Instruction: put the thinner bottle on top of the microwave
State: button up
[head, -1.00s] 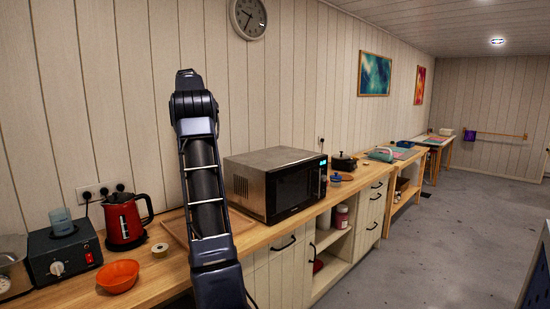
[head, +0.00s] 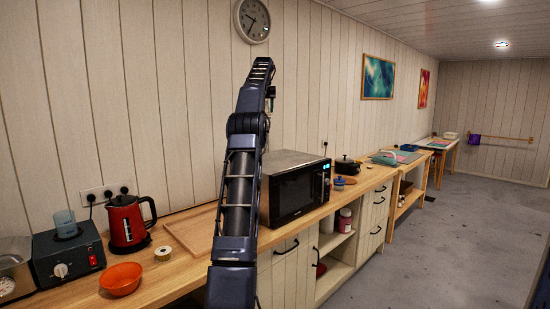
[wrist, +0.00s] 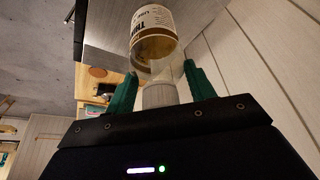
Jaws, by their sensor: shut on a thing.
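My gripper (wrist: 160,88) is shut on a bottle (wrist: 154,38), with its green fingers on either side of the pale cap. The bottle is clear, with yellowish contents and a cream label with dark print. It extends away from the wrist camera. The microwave (head: 298,190), with metal sides and a dark door, stands on the wooden counter in the head view. My raised arm stands in front of its left part. The gripper and the bottle cannot be made out in the head view. No second bottle can be made out clearly.
Left of the microwave are a wooden board (head: 183,241), a tape roll (head: 163,253), a red kettle (head: 128,222) and an orange bowl (head: 121,279). A black pot (head: 347,166) and a blue-lidded jar (head: 339,183) stand to its right. The visible microwave top looks clear.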

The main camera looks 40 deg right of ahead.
notch_tip(320, 180, down, 20)
dwell(0.7)
jog(key=o, duration=1.3)
